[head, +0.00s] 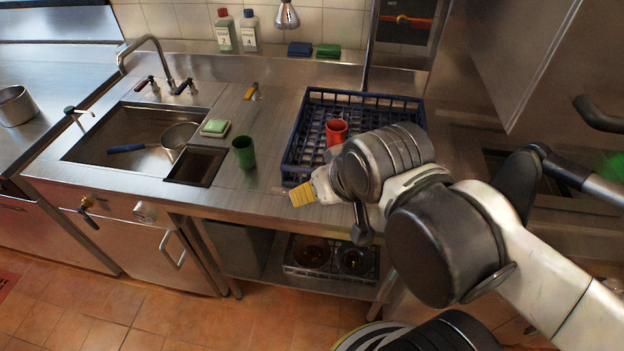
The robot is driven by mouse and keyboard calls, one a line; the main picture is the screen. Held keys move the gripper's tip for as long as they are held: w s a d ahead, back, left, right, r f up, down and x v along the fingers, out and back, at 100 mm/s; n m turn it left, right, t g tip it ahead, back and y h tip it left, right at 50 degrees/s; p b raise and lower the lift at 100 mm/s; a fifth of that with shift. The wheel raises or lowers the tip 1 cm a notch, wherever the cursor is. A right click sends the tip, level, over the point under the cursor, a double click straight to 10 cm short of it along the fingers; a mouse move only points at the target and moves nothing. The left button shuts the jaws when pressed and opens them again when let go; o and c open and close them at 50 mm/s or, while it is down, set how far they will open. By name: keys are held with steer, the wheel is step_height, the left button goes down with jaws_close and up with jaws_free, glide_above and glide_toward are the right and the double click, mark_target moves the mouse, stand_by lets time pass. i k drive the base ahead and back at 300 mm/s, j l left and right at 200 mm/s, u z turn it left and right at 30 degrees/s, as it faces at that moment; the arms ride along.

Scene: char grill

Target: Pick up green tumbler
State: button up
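The green tumbler (244,152) stands upright on the steel counter, just right of the small sink basin and left of the blue rack. My gripper (297,195) is at the counter's front edge, to the right of the tumbler and nearer the camera, apart from it. A yellow pad shows at its tip. My arm hides most of the gripper, so its opening cannot be judged. Nothing is seen held in it.
A blue rack (318,98) holds a red tumbler (336,131). A green and white sponge (215,128) lies left of the green tumbler. The sink (90,147) holds a strainer (178,137) with a blue handle. Two bottles (226,31) (250,32) stand at the back wall.

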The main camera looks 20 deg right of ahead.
mark_target(243, 147)
steer(key=i+j+u, duration=0.15)
steer(key=j, duration=0.3)
steer(key=j+u, duration=0.2)
steer(key=j, duration=0.2)
steer(key=i+j+u, duration=0.15)
steer(key=j, duration=0.25)
